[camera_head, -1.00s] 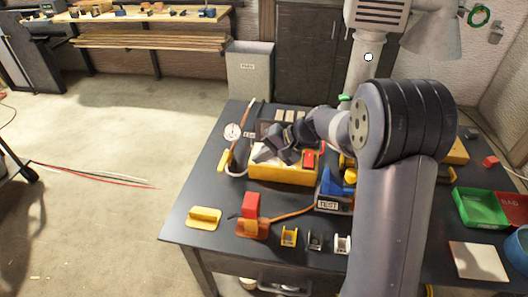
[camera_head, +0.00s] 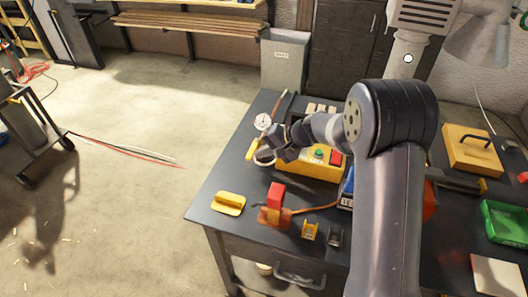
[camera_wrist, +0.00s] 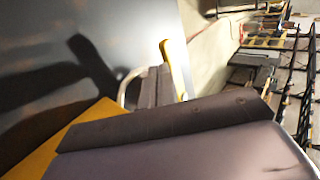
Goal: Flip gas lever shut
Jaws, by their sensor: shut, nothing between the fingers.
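The yellow gas lever (camera_head: 252,149) stands at the bench's left edge, just below a round white gauge (camera_head: 262,121) on a hose. Its handle slants up to the right in the head view. In the wrist view the yellow lever (camera_wrist: 175,68) shows just beyond my fingertips. My gripper (camera_head: 264,157) is shut and empty, close to the lever's right side. In the wrist view my gripper (camera_wrist: 157,88) is partly hidden by my own wrist; I cannot tell whether it touches the lever.
A yellow box with a green button (camera_head: 313,166) sits right of my gripper. A yellow handle-shaped block (camera_head: 228,203) and a red-and-orange clamp (camera_head: 275,205) stand nearer the front. The floor left of the bench is mostly clear, with cables (camera_head: 125,149) on it.

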